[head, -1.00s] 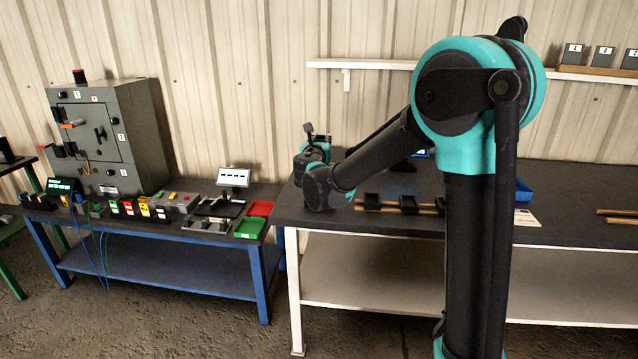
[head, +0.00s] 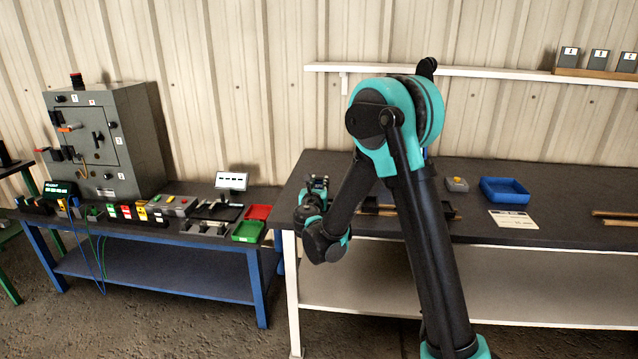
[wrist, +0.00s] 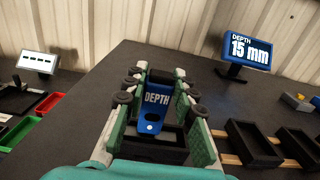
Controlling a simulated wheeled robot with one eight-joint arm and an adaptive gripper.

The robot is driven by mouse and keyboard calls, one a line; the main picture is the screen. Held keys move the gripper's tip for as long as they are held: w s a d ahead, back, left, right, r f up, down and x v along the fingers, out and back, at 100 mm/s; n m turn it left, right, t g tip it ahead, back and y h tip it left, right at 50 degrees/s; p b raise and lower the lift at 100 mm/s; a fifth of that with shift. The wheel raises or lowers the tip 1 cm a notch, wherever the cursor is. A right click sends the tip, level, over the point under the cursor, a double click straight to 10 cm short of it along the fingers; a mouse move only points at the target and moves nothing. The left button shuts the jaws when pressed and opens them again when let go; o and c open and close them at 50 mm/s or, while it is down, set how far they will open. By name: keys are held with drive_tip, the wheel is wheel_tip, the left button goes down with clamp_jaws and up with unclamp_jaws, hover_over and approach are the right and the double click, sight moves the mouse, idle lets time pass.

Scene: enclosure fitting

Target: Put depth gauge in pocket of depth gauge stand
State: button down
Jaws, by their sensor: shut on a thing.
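My gripper (head: 318,184) is over the left end of the dark bench in the head view. In the wrist view, my gripper (wrist: 160,75) has its green fingers with black pads on both sides of the depth gauge (wrist: 157,100), a blue piece marked DEPTH with a hole low on its face, with black parts around it. The fingers hide its edges. A blue display (wrist: 248,52) reading DEPTH 15 mm stands at the back right. I cannot clearly tell the depth gauge stand and its pocket from the black parts between the fingers.
Black open trays (wrist: 252,143) sit on wooden rails right of my gripper. A blue bin (head: 505,190) and white card (head: 514,219) lie farther right. The lower blue bench (head: 160,264) with a grey cabinet (head: 105,140) is on the left. Bare bench top lies left of my gripper.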

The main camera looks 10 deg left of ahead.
drive_tip(key=c, duration=1.2)
unclamp_jaws()
drive_tip(key=shift+f, duration=0.1)
